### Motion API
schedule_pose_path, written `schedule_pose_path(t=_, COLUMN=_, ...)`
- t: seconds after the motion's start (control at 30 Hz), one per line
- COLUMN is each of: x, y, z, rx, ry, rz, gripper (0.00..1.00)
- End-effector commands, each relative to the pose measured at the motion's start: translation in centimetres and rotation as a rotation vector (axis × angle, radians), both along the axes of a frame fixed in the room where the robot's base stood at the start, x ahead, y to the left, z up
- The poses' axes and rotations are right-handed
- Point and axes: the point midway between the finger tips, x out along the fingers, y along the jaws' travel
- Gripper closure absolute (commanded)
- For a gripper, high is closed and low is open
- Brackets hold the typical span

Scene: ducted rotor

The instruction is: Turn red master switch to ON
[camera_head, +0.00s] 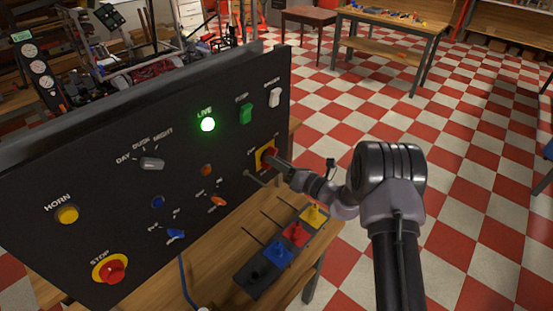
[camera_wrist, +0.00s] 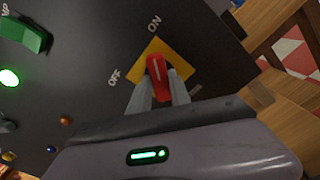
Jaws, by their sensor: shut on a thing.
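The red master switch (camera_wrist: 158,78) is a red handle on a yellow plate (camera_wrist: 183,66), marked OFF and ON in the wrist view. A white line on the handle points up, nearer the ON label (camera_wrist: 154,23) than the OFF label (camera_wrist: 113,77). My gripper (camera_wrist: 158,95) has a finger on each side of the handle and is shut on it. In the head view the switch (camera_head: 267,155) is at the right end of the black panel, with my gripper (camera_head: 279,163) reaching it from the right. The fingers hide part of the handle there.
The black panel (camera_head: 105,195) also carries a lit green LIVE lamp (camera_head: 208,124), a green rocker (camera_head: 246,113), a white switch (camera_head: 275,97), a yellow HORN button (camera_head: 67,215) and a red STOP button (camera_head: 112,272). A box with coloured levers (camera_head: 278,255) stands below my arm. Open checkered floor lies to the right.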

Motion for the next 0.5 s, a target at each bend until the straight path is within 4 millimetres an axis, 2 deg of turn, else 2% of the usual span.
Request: schedule_pose_path(t=0.5, x=-0.04, y=0.0, z=-0.09, rx=0.086, ry=0.112, rz=0.0, gripper=1.0)
